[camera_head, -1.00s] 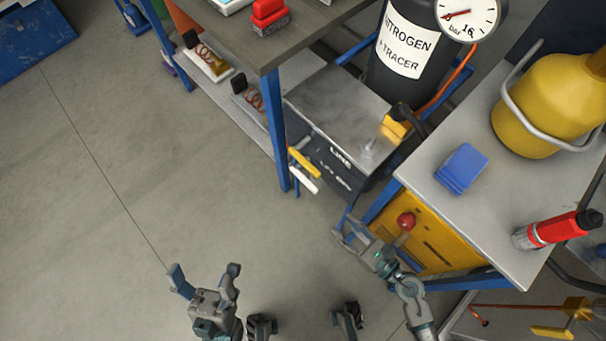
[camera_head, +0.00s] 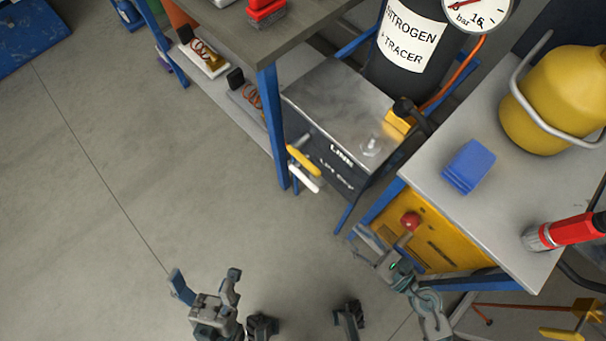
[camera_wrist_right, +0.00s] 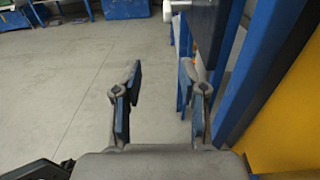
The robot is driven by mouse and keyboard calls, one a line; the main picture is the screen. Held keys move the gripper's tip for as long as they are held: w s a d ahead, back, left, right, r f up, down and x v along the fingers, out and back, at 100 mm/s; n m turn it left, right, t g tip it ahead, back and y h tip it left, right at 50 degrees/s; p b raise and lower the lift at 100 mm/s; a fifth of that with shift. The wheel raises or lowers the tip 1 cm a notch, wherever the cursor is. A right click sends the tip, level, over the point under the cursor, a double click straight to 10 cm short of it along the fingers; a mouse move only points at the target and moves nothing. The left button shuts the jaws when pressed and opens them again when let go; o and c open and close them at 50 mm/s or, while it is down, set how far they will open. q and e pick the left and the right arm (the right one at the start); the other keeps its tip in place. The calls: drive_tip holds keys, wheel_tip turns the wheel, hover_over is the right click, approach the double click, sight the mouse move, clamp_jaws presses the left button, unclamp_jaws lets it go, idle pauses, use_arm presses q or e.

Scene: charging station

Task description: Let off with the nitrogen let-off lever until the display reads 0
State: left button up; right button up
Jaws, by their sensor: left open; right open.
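A dark box (camera_head: 330,120) with a grey metal top carries the words "LINE" and, less legibly, what looks like "LET-OFF" on its front. A yellow lever (camera_head: 303,160) and a white lever (camera_head: 304,178) stick out at its left front corner. The white handle end shows at the top of the right wrist view (camera_wrist_right: 178,5). My right gripper (camera_head: 362,247) is open and empty, below and right of the levers, apart from them. Its two fingers frame bare floor in the wrist view (camera_wrist_right: 160,80). My left gripper (camera_head: 206,283) is open and empty over the floor. The round dial (camera_head: 478,14) is cut off at the top.
A yellow cabinet (camera_head: 430,235) with a red knob (camera_head: 410,220) stands close beside my right gripper. Its grey top (camera_head: 490,205) holds a blue block, a red torch-like tool and a yellow cylinder. A workbench leg (camera_head: 270,130) stands left of the levers. The left floor is clear.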

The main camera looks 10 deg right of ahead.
drive_tip(key=shift+s, duration=0.1)
drive_tip(key=v, duration=1.2)
drive_tip(key=shift+f, duration=0.1)
